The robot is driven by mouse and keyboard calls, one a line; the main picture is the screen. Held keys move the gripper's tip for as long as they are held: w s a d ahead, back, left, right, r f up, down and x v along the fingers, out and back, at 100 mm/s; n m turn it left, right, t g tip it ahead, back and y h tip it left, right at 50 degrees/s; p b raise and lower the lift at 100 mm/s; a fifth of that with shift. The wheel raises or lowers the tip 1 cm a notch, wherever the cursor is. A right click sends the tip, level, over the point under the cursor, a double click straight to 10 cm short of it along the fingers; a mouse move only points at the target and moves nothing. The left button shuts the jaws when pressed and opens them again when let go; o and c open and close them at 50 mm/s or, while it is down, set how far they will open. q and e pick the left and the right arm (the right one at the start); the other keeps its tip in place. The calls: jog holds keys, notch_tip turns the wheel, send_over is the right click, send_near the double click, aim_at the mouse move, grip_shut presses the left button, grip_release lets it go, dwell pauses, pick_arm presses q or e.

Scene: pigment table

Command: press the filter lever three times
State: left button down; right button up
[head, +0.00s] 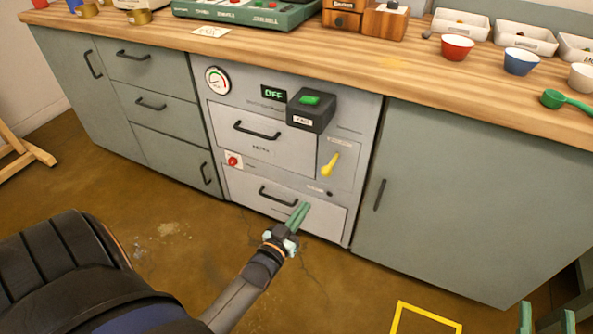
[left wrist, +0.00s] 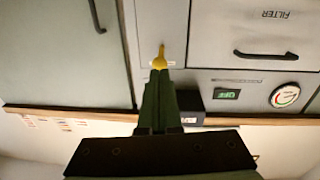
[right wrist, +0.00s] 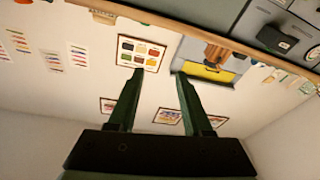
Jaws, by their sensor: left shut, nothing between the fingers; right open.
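The yellow filter lever (head: 331,165) is on the right part of the grey machine front, slanting with its knob end low. It also shows in the left wrist view (left wrist: 160,60), straight beyond my fingertips. My left gripper (head: 299,215) is shut and empty, in front of the lower drawer. In the head view it sits below and left of the lever, apart from it. In the left wrist view the fingertips overlap part of the lever. My right gripper (head: 547,318) is open and empty at the bottom right; its fingers (right wrist: 155,88) point at the wall.
The machine has a dial gauge (head: 217,80), an OFF display (head: 273,93), a black box with a green button (head: 311,108), a filter drawer (head: 260,145) and a red switch (head: 233,160). Bowls and trays stand on the wooden worktop (head: 420,85).

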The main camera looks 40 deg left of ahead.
pick_arm(q)
jog(key=shift+s+d+f, duration=0.1)
jog(key=shift+s+d, duration=0.05)
jog(key=shift+s, duration=1.1)
pick_arm(e)
notch_tip(320, 180, down, 3)
jog(key=shift+w+d+f+m+g+h, duration=0.1)
jog(key=shift+m+g+h, duration=0.25)
jog(key=shift+g, duration=0.25)
pick_arm(q)
notch_tip(320, 180, up, 11)
jog(key=w+n+g+p, duration=0.1)
jog(key=w+p, duration=0.1)
jog(key=p, duration=0.3)
jog(key=shift+w+y, duration=0.35)
jog(key=shift+y, duration=0.05)
pick_arm(e)
jog(key=s+f+m+g+h, duration=0.1)
jog(key=s+f+g, duration=0.3)
jog(key=f, duration=0.5)
jog(key=s+f+m+g+h, duration=0.1)
jog(key=s+f+g, duration=0.3)
jog(key=f, duration=0.5)
jog(key=shift+m+g, duration=0.35)
jog(key=shift+g, duration=0.25)
jog(key=shift+h, duration=0.25)
